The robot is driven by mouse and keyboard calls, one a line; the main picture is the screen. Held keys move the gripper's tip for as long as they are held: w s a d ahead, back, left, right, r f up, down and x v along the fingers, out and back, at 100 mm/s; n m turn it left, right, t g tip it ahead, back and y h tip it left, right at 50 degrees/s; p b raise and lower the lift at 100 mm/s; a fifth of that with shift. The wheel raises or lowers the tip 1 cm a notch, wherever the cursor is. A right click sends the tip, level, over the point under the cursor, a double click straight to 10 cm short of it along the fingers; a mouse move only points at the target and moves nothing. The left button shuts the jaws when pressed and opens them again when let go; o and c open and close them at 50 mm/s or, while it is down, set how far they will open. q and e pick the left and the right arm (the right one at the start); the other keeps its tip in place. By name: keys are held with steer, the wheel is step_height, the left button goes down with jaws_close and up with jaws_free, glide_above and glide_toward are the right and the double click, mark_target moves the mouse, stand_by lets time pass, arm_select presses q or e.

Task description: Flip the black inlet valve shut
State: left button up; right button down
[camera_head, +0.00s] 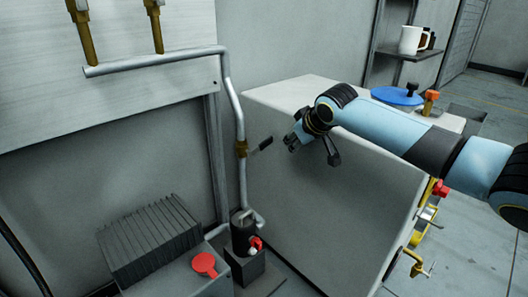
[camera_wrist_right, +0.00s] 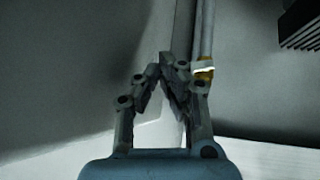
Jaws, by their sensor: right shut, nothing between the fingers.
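The inlet valve is a brass body (camera_head: 241,149) on the grey vertical pipe (camera_head: 237,112). Its black lever (camera_head: 262,144) sticks out to the right and slightly up, across the pipe. My right gripper (camera_head: 294,143) is to the right of the lever's tip, with a small gap in the picture. In the right wrist view, the shut fingers (camera_wrist_right: 166,62) meet with nothing between them. The brass valve body (camera_wrist_right: 205,66) shows just right of the fingertips there. The lever cannot be made out in that view. My left gripper is not in view.
A large grey cabinet (camera_head: 310,215) stands close behind and below my right arm. A black ribbed block (camera_head: 150,240), a red paddle-shaped thing (camera_head: 204,264) and a dark pump-like unit (camera_head: 243,232) are below. A blue disc (camera_head: 398,96) lies on the far right.

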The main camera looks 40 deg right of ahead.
steer(key=w+a+r+n+b, duration=0.1)
steer(key=w+a+r+b, duration=0.1)
steer(key=r, duration=0.3)
steer(key=w+a+r+n+b, duration=0.1)
steer(key=r+b, duration=0.1)
steer(key=r, duration=0.3)
steer(key=t+b, duration=0.1)
steer(key=b, duration=0.5)
glide_above(266, 140)
steer(key=a, duration=0.1)
steer(key=shift+y, duration=0.4)
step_height(266, 140, down, 7)
steer(key=shift+s, duration=0.15)
steer(key=f+b, duration=0.1)
steer(key=f, duration=0.2)
steer(key=shift+d+b, duration=0.35)
steer(key=shift+d, duration=0.05)
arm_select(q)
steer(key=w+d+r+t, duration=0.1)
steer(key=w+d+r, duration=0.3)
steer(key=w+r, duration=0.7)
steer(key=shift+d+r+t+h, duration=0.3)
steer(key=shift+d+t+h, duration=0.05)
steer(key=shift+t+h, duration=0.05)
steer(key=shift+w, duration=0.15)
